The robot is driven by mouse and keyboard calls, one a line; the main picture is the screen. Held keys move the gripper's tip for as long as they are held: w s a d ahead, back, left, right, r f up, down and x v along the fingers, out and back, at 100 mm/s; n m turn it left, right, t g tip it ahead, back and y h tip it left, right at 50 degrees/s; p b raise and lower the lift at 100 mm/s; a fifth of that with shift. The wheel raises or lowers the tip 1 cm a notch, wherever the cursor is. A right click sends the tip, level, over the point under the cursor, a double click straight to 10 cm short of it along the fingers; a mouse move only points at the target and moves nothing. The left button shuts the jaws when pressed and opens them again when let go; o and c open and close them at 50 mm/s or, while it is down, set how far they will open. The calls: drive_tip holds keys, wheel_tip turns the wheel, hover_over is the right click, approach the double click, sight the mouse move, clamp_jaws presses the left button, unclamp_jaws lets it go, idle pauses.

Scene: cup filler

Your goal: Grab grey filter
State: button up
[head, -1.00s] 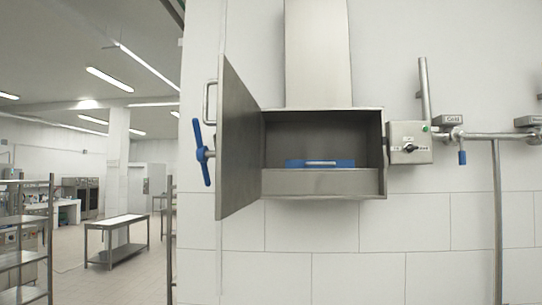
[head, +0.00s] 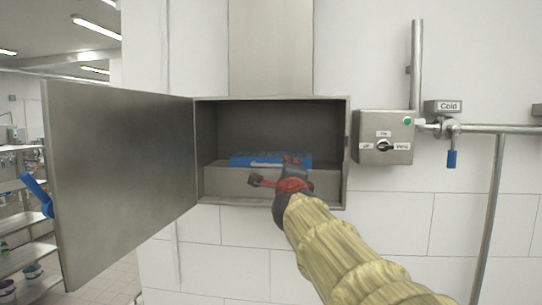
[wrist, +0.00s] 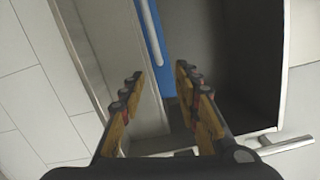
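An open steel box (head: 335,115) is on the wall, and a blue piece (head: 242,160) with a pale bar on its front lies inside it. I see no plainly grey filter; the blue piece may be part of it. My gripper (head: 273,172) is in front of the box's low front wall, just before the blue piece, and hides its lower right part. In the wrist view my gripper (wrist: 160,80) is open and empty, with its fingers apart. The blue piece (wrist: 155,40) shows as a narrow strip beyond the gap between the fingertips.
The box's steel door (head: 120,180) stands wide open to the left, with a blue handle (head: 38,193) on it. A grey control box (head: 370,125) with a knob is right of the box. A pipe with a blue-handled valve (head: 452,158) is farther right.

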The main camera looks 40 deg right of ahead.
sight(272, 161)
drive_tip(key=x, duration=0.7)
drive_tip(key=shift+f, duration=0.15)
drive_tip(key=shift+a, duration=0.2)
drive_tip(key=shift+d, duration=0.1)
drive_tip(key=shift+c, duration=1.3)
clamp_jaws()
